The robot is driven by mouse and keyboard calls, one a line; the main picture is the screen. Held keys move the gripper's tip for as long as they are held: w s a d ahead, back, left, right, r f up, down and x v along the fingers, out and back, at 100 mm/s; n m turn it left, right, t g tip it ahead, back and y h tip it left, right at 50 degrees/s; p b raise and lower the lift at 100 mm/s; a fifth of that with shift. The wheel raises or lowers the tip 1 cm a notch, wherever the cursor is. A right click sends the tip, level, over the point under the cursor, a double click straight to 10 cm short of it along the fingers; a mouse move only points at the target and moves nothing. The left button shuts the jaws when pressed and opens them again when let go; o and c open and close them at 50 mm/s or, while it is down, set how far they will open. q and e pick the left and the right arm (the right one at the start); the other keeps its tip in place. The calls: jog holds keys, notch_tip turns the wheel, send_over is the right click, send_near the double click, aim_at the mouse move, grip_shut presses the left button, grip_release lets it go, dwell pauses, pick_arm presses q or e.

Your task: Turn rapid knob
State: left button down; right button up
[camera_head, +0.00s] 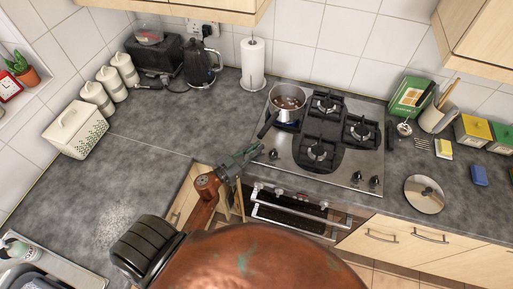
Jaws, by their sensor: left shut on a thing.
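The steel gas hob (285,163) is set in the dark worktop, with black pan supports over its burners. Knobs show along its front edge: one at the left (273,155) and two at the right (365,179). My left gripper (256,149) is at the hob's front left corner, just left of the visible left knob. It is shut on what looks like the leftmost knob, which its fingers mostly hide. Knob markings are too small to read. My right gripper is not in view.
A steel saucepan (287,108) stands on the back left burner, its handle pointing towards my left gripper. The oven (290,208) is below the hob, its door apparently ajar. A kettle (199,65) and paper roll (253,63) stand behind. A round lid (424,194) lies right.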

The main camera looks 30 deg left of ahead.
pick_arm(q)
jog(key=shift+m+g+h+p, duration=0.45)
jog(key=shift+m+h, duration=0.45)
jog(key=shift+h, duration=0.3)
jog(key=shift+m+g+h, duration=0.6)
jog(key=shift+g+h, duration=0.05)
jog(key=shift+h, duration=0.45)
jog(key=c, duration=2)
grip_release()
jog(key=shift+c, duration=0.2)
jog(key=shift+t+y, duration=0.3)
jog(key=shift+y, duration=0.1)
